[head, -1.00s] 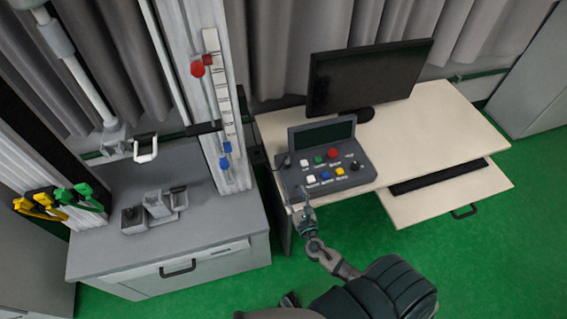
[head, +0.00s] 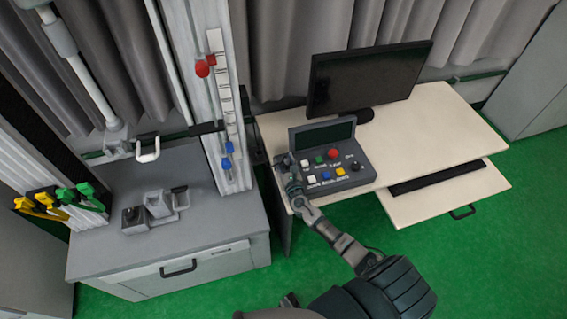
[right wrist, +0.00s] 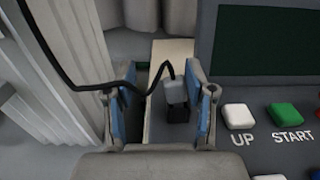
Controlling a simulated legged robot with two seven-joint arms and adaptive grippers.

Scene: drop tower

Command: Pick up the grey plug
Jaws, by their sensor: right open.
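The grey plug (right wrist: 174,93) is in the right wrist view, with a black socket or base under it and a black cable rising from its top. It stands between the two blue-padded fingers of my right gripper (right wrist: 162,82), nearer the right finger. The gripper is open. Whether the right finger touches the plug is hard to tell. In the head view my right gripper (head: 288,167) is over the left edge of the grey control box (head: 352,180), and the plug is too small or hidden to make out there. My left gripper is not in view.
The control box has coloured buttons and a screen, close right of the gripper. A monitor (head: 370,78) stands behind it on the desk (head: 450,120). The drop tower column (head: 205,100) rises to the left above a grey cabinet (head: 105,245). The cable loops left across the wrist view.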

